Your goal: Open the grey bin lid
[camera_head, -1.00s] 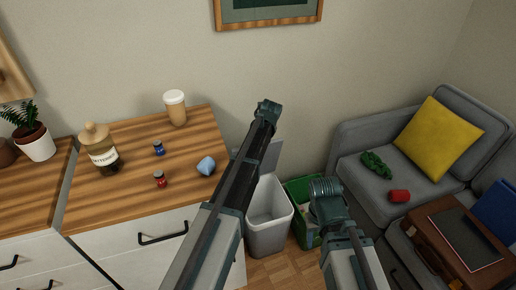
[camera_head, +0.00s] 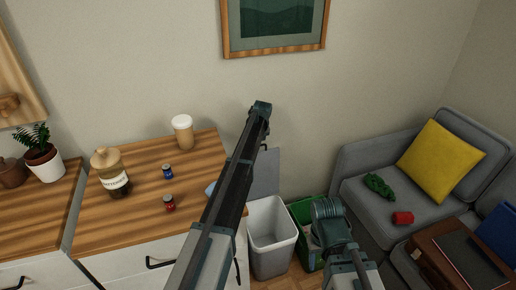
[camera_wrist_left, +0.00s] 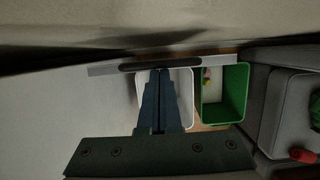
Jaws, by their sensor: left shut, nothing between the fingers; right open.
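The grey bin (camera_head: 270,245) stands on the floor right of the cabinet, its top open so that I see inside. Its grey lid (camera_head: 265,172) stands raised behind the opening, near the wall. My left arm crosses in front of part of the lid and bin. In the left wrist view my left gripper (camera_wrist_left: 158,74) is shut and empty, its tips close to a thin bar, perhaps the lid's edge; contact is unclear. The pale bin (camera_wrist_left: 182,82) lies below it. My right gripper (camera_head: 328,212) is open in front of the green bin; its fingers are hard to make out.
A green bin (camera_head: 302,212) stands right of the grey one. A wooden-topped cabinet (camera_head: 140,220) at left holds a jar (camera_head: 110,172), a cup (camera_head: 183,131) and small bottles. A grey sofa (camera_head: 365,158) stands at right. A framed picture (camera_head: 275,50) hangs above.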

